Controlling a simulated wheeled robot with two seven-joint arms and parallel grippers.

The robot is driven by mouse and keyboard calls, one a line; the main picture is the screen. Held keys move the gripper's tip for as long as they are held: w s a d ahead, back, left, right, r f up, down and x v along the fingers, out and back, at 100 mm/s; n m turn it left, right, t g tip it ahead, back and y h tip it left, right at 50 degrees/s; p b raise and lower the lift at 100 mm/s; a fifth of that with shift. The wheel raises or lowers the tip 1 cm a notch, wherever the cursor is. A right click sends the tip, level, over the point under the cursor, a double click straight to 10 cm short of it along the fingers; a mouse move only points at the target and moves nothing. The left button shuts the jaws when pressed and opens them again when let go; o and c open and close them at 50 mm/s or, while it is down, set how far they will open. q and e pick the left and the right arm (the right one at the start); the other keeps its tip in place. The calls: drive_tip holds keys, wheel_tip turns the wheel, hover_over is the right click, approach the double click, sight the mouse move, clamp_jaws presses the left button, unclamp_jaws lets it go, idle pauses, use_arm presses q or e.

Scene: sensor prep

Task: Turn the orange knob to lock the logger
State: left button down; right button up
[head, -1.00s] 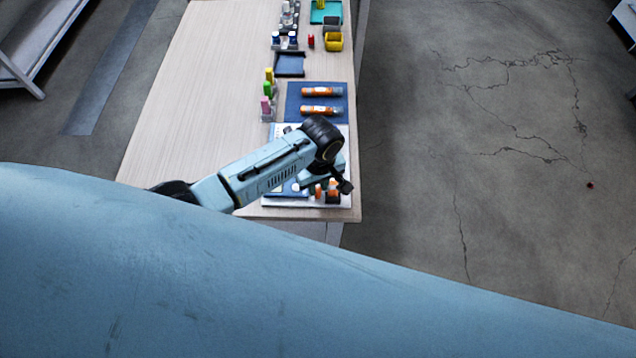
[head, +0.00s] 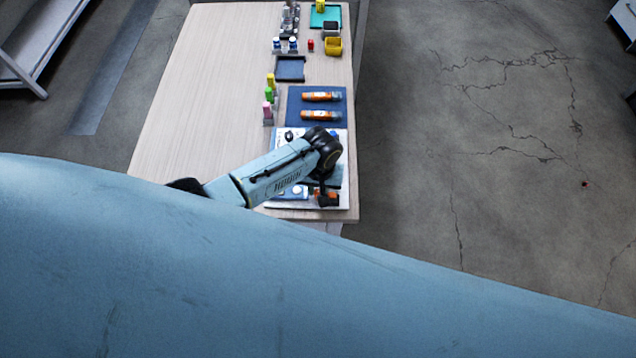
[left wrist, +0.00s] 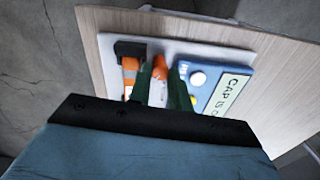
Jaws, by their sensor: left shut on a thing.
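In the left wrist view the orange knob (left wrist: 159,67) stands between the two dark green fingers of my left gripper (left wrist: 157,90), which is shut on it. Beside it, to the left, an orange and white logger (left wrist: 130,68) sits in a black holder (left wrist: 130,48). The left finger partly covers the logger. In the head view my left gripper (head: 323,192) is low over the near end of the white board (head: 300,212); the wrist hides most of the knob there. My right gripper is not in view.
Two orange tubes (head: 320,97) lie on a blue mat (head: 295,108). Farther back are a dark tray (head: 290,69) and a yellow bin (head: 333,46). The table's left side is clear.

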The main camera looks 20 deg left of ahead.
use_arm(q)
drive_tip(key=m+p, duration=0.2)
drive_tip(key=m, duration=0.3)
drive_tip(key=shift+s+m, duration=0.1)
drive_tip(key=shift+m, duration=0.2)
drive_tip(key=m+p, duration=0.1)
drive_tip(key=m, duration=0.4)
drive_tip(key=shift+m, duration=0.3)
drive_tip(key=c, duration=1.3)
unclamp_jaws()
drive_tip(key=shift+r, duration=0.1)
